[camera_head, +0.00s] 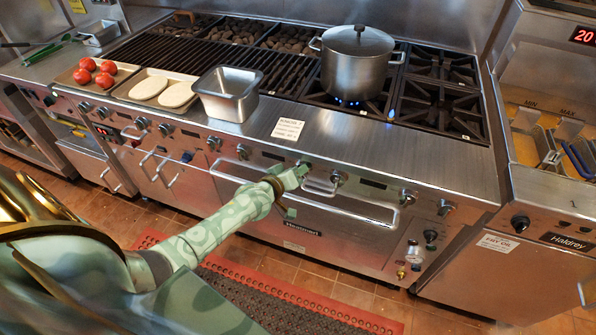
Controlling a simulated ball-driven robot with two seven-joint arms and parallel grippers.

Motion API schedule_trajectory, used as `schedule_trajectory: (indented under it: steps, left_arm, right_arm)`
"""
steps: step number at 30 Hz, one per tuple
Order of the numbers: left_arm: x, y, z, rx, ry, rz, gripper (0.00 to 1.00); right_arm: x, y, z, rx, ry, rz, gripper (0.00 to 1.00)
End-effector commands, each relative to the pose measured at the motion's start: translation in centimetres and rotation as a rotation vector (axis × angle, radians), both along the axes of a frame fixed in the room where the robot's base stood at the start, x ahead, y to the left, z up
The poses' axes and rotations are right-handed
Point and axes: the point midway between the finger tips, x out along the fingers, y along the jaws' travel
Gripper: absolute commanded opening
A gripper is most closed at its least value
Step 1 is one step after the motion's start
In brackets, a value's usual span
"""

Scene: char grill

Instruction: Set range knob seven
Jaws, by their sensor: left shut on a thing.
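The range has a row of round metal knobs along its front panel, such as the knob (242,152) left of my gripper and the knob (338,178) right of it. My left gripper (297,175) reaches the panel between these two. It is shut on the range knob there, the seventh from the left, which its fingers mostly hide. I cannot read that knob's setting. My right gripper is not in view.
A lidded pot (355,75) stands over a lit blue flame. A steel pan (228,108), a tray of tomatoes (87,64) and a tray with two flat pale pieces (150,88) stand left. The oven handle (330,212) runs below the knobs. A fryer (548,200) is right.

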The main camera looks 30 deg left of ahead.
Motion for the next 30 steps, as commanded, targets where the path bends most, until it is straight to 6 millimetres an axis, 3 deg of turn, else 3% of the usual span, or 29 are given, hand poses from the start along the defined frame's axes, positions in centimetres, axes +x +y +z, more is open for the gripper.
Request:
schedule_trajectory:
  steps: [23, 24, 25, 30]
  left_arm:
    - [-0.09, 0.08, -0.24, -0.102, -0.022, -0.001, 0.21]
    - [-0.09, 0.08, -0.24, -0.102, -0.022, -0.001, 0.55]
    - [-0.09, 0.08, -0.23, -0.102, -0.022, -0.001, 0.64]
    - [-0.06, 0.08, -0.17, -0.102, -0.024, -0.001, 0.65]
  right_arm:
    - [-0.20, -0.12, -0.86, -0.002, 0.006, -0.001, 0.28]
    - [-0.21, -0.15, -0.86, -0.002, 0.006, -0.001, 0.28]
    - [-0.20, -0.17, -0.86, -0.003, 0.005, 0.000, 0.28]
    - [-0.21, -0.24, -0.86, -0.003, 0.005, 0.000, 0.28]
